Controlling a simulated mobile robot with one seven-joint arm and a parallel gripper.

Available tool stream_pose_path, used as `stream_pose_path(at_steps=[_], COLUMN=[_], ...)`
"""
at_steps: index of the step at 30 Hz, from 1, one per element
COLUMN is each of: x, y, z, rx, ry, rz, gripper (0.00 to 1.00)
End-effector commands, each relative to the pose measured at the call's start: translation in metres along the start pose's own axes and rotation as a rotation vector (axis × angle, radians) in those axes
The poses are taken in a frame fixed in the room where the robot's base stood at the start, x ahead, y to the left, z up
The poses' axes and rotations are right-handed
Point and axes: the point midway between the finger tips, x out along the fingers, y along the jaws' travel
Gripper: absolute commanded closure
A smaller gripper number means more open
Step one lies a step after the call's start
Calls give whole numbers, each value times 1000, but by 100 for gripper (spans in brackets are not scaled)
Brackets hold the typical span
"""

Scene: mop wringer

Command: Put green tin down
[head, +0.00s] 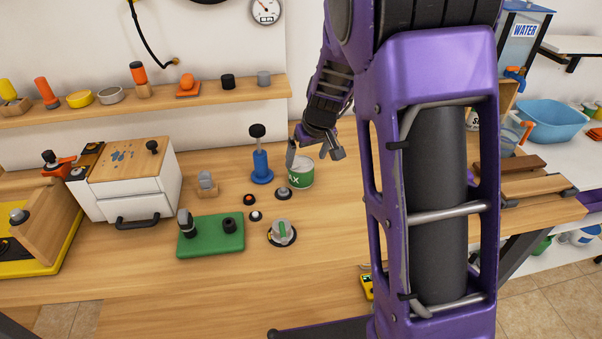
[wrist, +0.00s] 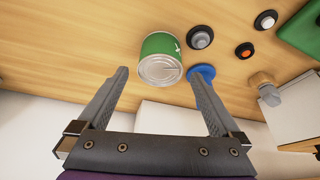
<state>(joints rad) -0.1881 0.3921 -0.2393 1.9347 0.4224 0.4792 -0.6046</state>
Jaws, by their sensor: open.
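The green tin (head: 301,174) stands upright on the wooden workbench, with part of a white label showing. In the wrist view the tin (wrist: 160,45) shows its pale metal lid towards me. My gripper (head: 315,157) is open and empty, just above and behind the tin in the head view. In the wrist view the gripper (wrist: 158,76) has its fingers spread to either side of the lid, with the tin beyond the fingertips and apparently untouched.
A blue post with a black knob (head: 261,168) stands close left of the tin. Several small knobs, including a grey one (head: 283,193), sit in front. A green block (head: 211,236) and a white box (head: 130,185) are further left.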

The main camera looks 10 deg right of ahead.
Motion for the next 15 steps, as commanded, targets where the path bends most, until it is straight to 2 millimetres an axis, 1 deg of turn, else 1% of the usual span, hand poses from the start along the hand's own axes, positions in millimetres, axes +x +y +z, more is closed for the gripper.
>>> stream_pose_path(at_steps=[1,3,10,15], x=[10,18,32,56], y=[0,0,0,-1], z=[0,0,-1,-4], rx=[0,0,-1,0], ry=[-2,0,0,-1], rz=[0,0,1,0], gripper=[0,0,0,0])
